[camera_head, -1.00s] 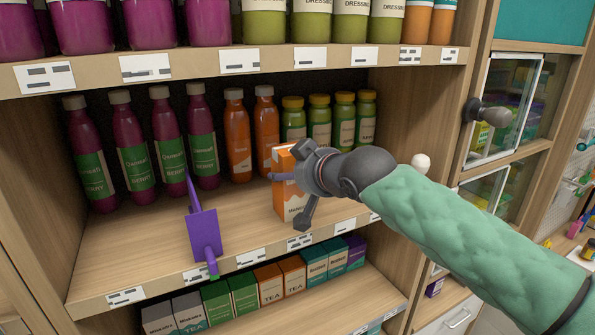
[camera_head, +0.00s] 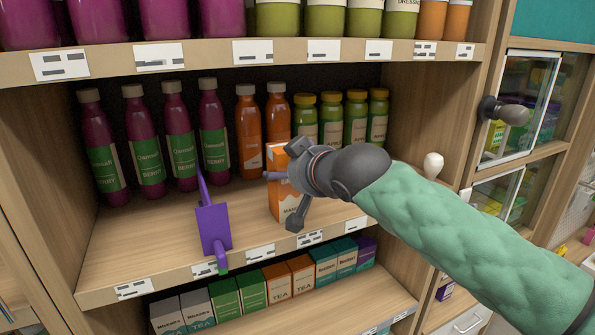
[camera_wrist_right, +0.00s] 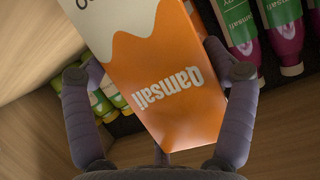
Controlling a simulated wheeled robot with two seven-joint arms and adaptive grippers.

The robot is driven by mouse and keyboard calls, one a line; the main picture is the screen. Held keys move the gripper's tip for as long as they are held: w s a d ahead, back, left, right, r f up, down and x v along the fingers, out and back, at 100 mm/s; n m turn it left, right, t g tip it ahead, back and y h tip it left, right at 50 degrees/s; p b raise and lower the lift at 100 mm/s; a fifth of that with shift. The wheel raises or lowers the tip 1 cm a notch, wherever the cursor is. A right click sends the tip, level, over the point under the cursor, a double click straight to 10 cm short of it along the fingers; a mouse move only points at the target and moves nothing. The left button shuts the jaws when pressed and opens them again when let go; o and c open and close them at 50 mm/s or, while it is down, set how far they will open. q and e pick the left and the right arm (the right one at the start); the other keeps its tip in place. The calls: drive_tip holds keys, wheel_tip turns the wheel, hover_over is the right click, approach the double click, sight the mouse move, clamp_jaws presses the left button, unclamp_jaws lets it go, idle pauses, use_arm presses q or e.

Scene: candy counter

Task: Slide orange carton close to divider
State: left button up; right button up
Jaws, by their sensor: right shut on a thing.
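The orange carton (camera_head: 279,200), orange with a white part, stands on the middle shelf in front of the orange bottles. In the right wrist view the carton (camera_wrist_right: 165,70) lies between the two fingers, its lettering upside down. My right gripper (camera_head: 284,196) is shut on it, and the gripper (camera_wrist_right: 155,80) also shows in the wrist view. The purple divider (camera_head: 214,228) stands at the shelf's front edge, left of the carton, with a gap of bare shelf between them. My left gripper is not in view.
Berry bottles (camera_head: 145,150), orange bottles (camera_head: 248,135) and green jars (camera_head: 331,122) stand in a row behind. Tea boxes (camera_head: 250,290) line the shelf below. Bare shelf (camera_head: 140,240) lies left of the divider.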

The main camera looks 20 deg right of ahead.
drive_tip(key=shift+a+f, duration=0.3)
drive_tip(key=shift+s+a+b, duration=0.1)
drive_tip(key=shift+a+b, duration=0.7)
drive_tip(key=shift+a, duration=0.85)
drive_tip(key=shift+a, duration=0.2)
drive_tip(key=shift+s+a+b, duration=0.15)
drive_tip(key=shift+a+b, duration=0.5)
drive_tip(key=shift+a, duration=1.05)
drive_tip(key=o, duration=1.2)
drive_tip(key=shift+r, duration=0.1)
drive_tip(key=shift+r, duration=0.15)
